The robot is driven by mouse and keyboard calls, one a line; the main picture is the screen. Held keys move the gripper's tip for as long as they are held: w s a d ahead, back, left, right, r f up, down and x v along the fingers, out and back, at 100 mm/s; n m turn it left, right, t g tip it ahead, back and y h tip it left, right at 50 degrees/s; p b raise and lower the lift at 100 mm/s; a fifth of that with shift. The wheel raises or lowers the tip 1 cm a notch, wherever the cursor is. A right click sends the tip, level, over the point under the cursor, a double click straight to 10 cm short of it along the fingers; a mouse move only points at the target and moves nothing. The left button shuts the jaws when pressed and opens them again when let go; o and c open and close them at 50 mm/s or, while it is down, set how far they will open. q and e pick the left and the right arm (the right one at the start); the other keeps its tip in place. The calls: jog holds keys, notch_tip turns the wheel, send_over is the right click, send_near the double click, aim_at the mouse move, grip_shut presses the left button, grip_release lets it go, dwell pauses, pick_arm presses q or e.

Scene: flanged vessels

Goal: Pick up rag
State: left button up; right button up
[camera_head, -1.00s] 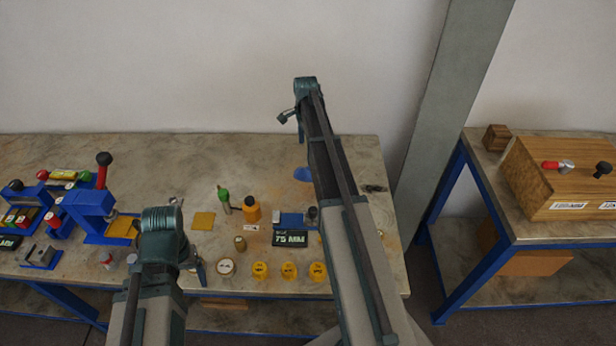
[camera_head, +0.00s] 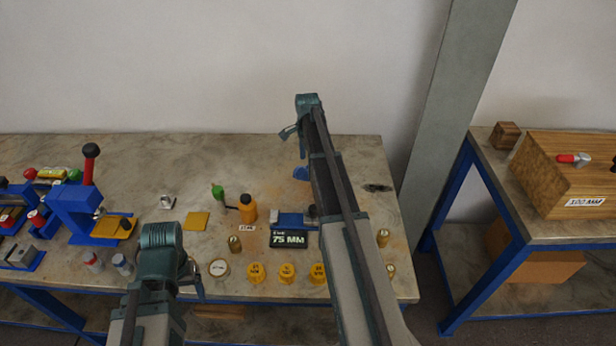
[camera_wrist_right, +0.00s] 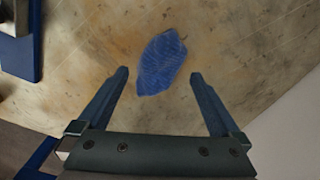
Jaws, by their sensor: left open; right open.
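The rag (camera_wrist_right: 161,62) is a crumpled blue cloth lying on the worktop. In the right wrist view it lies just beyond and between the two fingertips of my right gripper (camera_wrist_right: 160,75), which is open and empty. In the head view the rag (camera_head: 301,173) shows as a small blue patch, partly hidden behind my right arm. My right gripper (camera_head: 290,132) is above the bench there, its fingers mostly hidden by the arm. My left gripper (camera_head: 194,278) is at the front edge of the bench, and its fingers barely show.
The bench (camera_head: 340,150) holds a blue press (camera_head: 80,210), an orange bottle (camera_head: 248,208), a green-topped bottle (camera_head: 218,194), a black 75 MM box (camera_head: 288,240) and several yellow caps (camera_head: 287,272). The worktop around the rag is mostly clear. A second bench with a wooden box (camera_head: 570,175) stands right.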

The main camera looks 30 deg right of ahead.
aim_at(308, 169)
notch_tip(308, 169, down, 4)
jog(key=b, duration=0.2)
jog(key=shift+s+d+r+b, duration=0.1)
jog(key=shift+r+b, duration=0.1)
jog(key=shift+b, duration=0.1)
jog(key=shift+r, duration=0.1)
jog(key=c, duration=1.3)
jog(key=shift+r, duration=0.1)
notch_tip(308, 169, up, 10)
jog(key=p, duration=1)
